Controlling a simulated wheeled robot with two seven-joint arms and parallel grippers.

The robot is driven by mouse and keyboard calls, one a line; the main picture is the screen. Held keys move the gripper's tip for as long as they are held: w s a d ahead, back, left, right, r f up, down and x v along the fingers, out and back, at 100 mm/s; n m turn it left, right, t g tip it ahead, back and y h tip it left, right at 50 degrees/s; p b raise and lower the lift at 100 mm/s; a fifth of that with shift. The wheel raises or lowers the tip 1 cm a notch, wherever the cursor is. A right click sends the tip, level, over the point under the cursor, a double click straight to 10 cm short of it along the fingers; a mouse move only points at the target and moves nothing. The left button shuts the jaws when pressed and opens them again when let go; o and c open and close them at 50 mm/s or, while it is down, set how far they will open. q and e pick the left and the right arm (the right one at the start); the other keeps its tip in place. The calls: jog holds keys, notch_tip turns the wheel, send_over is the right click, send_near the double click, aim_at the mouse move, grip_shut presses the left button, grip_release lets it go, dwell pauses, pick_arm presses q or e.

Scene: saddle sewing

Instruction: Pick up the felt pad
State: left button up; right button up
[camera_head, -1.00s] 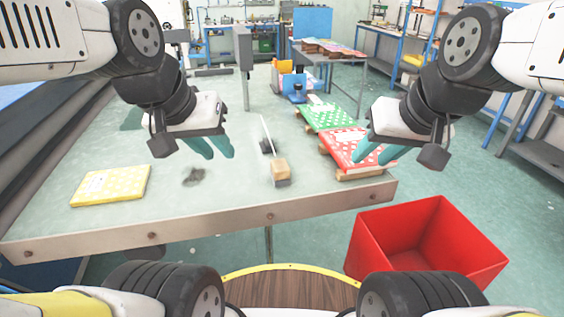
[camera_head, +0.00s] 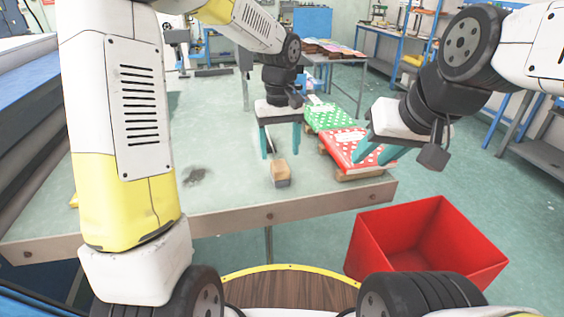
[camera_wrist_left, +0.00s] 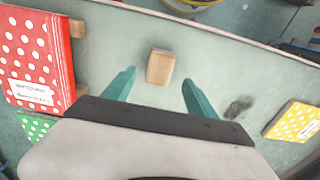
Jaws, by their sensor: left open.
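A small tan block with a grey underside (camera_head: 281,171), which I take to be the felt pad, lies on the table near its front edge. It also shows in the left wrist view (camera_wrist_left: 160,67), between and just beyond the fingertips. My left gripper (camera_head: 281,153) is open and empty above and slightly behind the block, fingers pointing down, apart from it; its teal fingers show in the left wrist view (camera_wrist_left: 158,80). My right gripper (camera_head: 372,160) is open, in front of the red dotted pad in the head view, with nothing seen between its fingers.
Red (camera_head: 350,146) and green (camera_head: 327,117) dotted packs lie along the table's right side. A yellow dotted pack (camera_wrist_left: 294,121) lies at the other side, mostly hidden by my left arm in the head view. A red bin (camera_head: 425,240) stands on the floor at the right. A dark stain (camera_head: 194,175) marks the table.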

aim_at(280, 165)
pick_arm(q)
notch_tip(280, 165, down, 7)
jog(key=shift+f, duration=0.15)
jog(key=shift+c, duration=0.5)
grip_shut()
